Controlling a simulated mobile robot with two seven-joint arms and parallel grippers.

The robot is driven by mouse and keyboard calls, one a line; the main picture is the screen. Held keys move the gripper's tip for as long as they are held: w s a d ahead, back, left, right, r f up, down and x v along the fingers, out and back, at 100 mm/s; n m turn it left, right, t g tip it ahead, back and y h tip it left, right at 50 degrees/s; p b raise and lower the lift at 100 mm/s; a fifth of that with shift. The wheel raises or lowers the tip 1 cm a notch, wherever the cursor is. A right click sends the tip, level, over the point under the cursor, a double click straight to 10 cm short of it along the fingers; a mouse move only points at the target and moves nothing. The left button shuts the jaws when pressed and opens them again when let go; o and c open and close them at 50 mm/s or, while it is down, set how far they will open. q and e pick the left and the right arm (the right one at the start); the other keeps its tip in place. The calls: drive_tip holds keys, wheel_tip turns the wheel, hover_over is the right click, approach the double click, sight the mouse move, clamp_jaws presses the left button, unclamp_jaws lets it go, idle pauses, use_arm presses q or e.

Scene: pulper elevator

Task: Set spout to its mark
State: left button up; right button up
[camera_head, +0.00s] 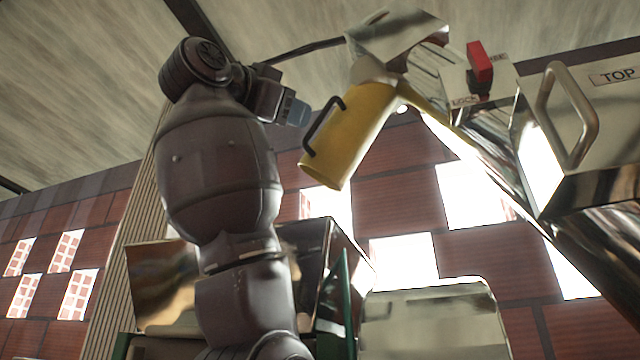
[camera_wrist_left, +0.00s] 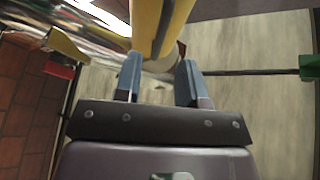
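The spout (camera_head: 352,130) is a yellow tube with a black bar handle (camera_head: 322,126), hanging tilted from a metal head. My left gripper (camera_head: 300,112) is just left of the handle, its blue-grey fingertips pointing towards it. In the left wrist view the fingers (camera_wrist_left: 158,82) are spread apart, and the yellow spout (camera_wrist_left: 145,22) with its dark handle (camera_wrist_left: 165,28) lies ahead of the gap. I cannot tell whether the fingers touch the handle. I cannot make out a mark for the spout. My right gripper is in neither view.
A red switch (camera_head: 480,62) sits on a metal plate with lettering, right of the spout. A metal handle (camera_head: 568,115) is on the panel labelled TOP. A dark rod (camera_head: 305,48) runs left from the metal head. Metal boxes (camera_head: 435,318) stand below.

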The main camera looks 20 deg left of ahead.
sight(320, 116)
use_arm(q)
drive_tip(key=p+x, duration=0.2)
drive_tip(key=x, duration=0.5)
drive_tip(key=shift+d+r, duration=0.15)
drive_tip(key=shift+r, duration=0.05)
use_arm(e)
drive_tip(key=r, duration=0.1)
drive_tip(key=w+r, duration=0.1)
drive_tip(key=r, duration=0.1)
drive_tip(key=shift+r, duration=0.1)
use_arm(q)
drive_tip(key=shift+w, duration=0.1)
drive_tip(key=shift+c, duration=0.3)
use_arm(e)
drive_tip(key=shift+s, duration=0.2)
use_arm(q)
clamp_jaws()
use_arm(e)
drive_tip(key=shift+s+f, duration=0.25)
